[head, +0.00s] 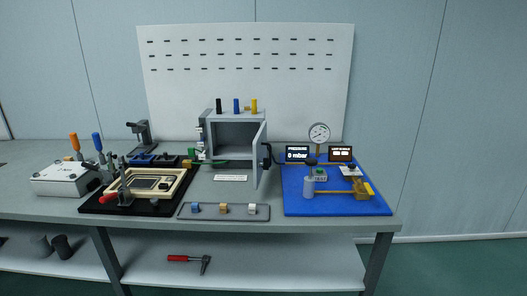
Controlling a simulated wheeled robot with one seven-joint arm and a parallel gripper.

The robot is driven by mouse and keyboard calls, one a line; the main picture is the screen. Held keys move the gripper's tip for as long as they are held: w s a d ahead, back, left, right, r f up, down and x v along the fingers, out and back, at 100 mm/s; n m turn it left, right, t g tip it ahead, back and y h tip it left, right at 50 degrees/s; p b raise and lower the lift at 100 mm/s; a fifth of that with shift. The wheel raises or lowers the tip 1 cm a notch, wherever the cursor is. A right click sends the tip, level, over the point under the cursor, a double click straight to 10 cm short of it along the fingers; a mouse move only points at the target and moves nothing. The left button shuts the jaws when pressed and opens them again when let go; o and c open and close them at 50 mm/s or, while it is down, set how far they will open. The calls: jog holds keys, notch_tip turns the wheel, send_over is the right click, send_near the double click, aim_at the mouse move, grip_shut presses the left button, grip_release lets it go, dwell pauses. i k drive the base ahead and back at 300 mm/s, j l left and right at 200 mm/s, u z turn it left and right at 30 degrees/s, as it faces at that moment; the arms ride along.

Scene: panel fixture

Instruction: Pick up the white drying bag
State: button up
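A small white piece (252,208), which looks like the white drying bag, sits at the right end of a shallow grey tray (184,212) near the front edge of the bench. My gripper is not in view.
A grey box (209,158) with its door (260,158) swung open stands behind the tray. A blue mat (300,203) with a gauge (319,133) and fittings lies right. A black mat (148,208) with a fixture lies left. A red-handled tool (186,259) lies on the lower shelf.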

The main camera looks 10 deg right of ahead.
aim_at(252, 209)
jog(key=z, duration=0.45)
jog(key=i+j+z, duration=0.15)
jog(key=j+z, duration=0.15)
jog(key=i+j+z, duration=0.1)
jog(key=j+z, duration=0.25)
jog(key=i+j+z, duration=0.1)
jog(key=j+z, duration=0.2)
jog(key=i+j+z, duration=0.1)
jog(key=j, duration=1.2)
jog(key=i+z, duration=0.05)
jog(key=i, duration=0.05)
